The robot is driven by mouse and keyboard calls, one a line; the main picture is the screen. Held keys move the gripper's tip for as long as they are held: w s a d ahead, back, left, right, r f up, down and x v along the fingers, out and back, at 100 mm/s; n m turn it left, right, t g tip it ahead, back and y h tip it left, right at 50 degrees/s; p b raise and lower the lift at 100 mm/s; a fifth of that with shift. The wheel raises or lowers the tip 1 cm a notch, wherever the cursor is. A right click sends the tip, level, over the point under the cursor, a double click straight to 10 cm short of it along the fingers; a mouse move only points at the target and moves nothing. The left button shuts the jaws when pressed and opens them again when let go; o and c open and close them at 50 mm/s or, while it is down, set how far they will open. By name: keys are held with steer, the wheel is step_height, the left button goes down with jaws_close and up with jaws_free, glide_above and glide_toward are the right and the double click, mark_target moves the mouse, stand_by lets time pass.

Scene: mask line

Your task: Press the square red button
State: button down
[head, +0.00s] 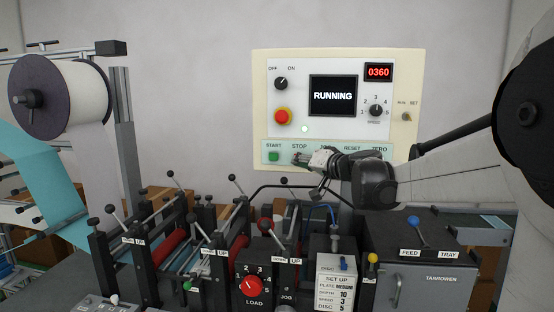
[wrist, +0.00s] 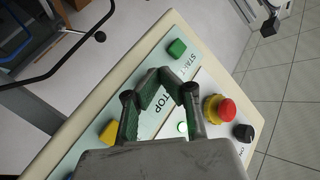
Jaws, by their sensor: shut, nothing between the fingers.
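The control panel (head: 259,92) stands upright on the wall side, with its screen (head: 333,95) reading RUNNING. Its lower strip has a STOP label, which also shows in the wrist view (wrist: 171,107). My gripper (head: 298,158) is shut and empty, its fingertips in front of the spot below STOP. In the wrist view the fingers (wrist: 159,88) cover that spot, so the square red button is hidden. I cannot tell whether the fingertips touch it. The square green START button (head: 273,157) is just to the left; it also shows in the wrist view (wrist: 177,47).
A round red mushroom button (head: 283,116) on a yellow base sits above the strip. A yellow button (wrist: 110,131) lies on the other side of my fingers. The mask machine with upright levers (head: 175,180) and a red LOAD knob (head: 253,286) stands below the panel.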

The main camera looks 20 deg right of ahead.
steer(key=shift+w+d, duration=0.1)
steer(key=shift+w, duration=0.05)
steer(key=shift+w+d, duration=0.15)
steer(key=shift+w, duration=0.05)
stand_by(0.3)
steer(key=shift+w+d, duration=0.25)
steer(key=shift+w, duration=0.15)
stand_by(0.9)
steer(key=shift+s, duration=0.1)
steer(key=shift+s+a, duration=0.5)
steer(key=shift+s, duration=0.15)
steer(key=s+a, duration=0.1)
steer(key=s, duration=0.1)
steer(key=s+a, duration=0.2)
stand_by(0.6)
steer(key=shift+s, duration=0.1)
stand_by(0.4)
